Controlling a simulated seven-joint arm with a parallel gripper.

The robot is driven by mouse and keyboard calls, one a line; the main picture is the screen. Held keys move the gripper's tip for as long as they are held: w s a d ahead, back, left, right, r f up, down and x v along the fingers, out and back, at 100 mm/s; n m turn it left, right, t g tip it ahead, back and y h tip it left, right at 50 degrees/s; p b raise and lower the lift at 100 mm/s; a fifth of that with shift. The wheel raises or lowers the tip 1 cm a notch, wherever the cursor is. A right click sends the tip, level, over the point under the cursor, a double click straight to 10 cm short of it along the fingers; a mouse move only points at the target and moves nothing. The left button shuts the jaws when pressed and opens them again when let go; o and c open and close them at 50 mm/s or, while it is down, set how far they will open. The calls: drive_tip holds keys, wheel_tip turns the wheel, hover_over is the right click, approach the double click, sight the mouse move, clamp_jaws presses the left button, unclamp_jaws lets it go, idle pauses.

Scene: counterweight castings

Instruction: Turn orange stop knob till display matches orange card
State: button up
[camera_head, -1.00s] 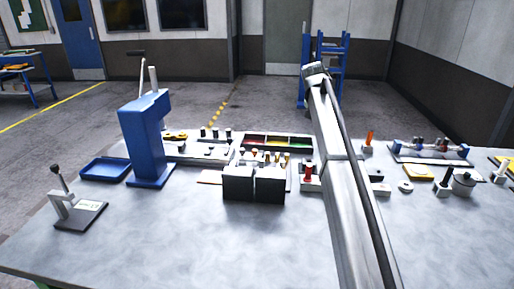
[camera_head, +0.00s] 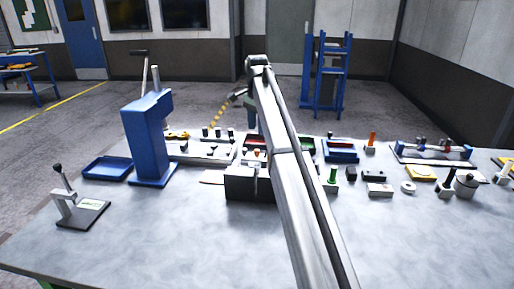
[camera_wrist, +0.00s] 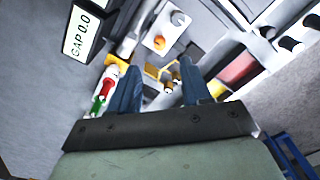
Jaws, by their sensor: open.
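In the wrist view a white display (camera_wrist: 83,32) reads "GAP 0.0" at the upper left. A small orange round part (camera_wrist: 160,42), perhaps the orange stop knob, sits on a pale block beyond my fingertips. My gripper (camera_wrist: 159,66) is open, with its two blue fingers apart and nothing held. In the head view my arm hides part of this area.
In the wrist view a red and green part (camera_wrist: 105,90) is close left of the fingers. In the head view a blue press (camera_head: 148,140), dark boxes (camera_head: 245,188) and an orange-topped post (camera_head: 371,140) stand on the bench. The front of the bench (camera_head: 180,240) is clear.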

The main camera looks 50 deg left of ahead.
sight(257, 150)
wheel_tip(257, 150, down, 9)
drive_tip(key=shift+f, duration=0.1)
idle(0.3)
clamp_jaws()
idle(0.5)
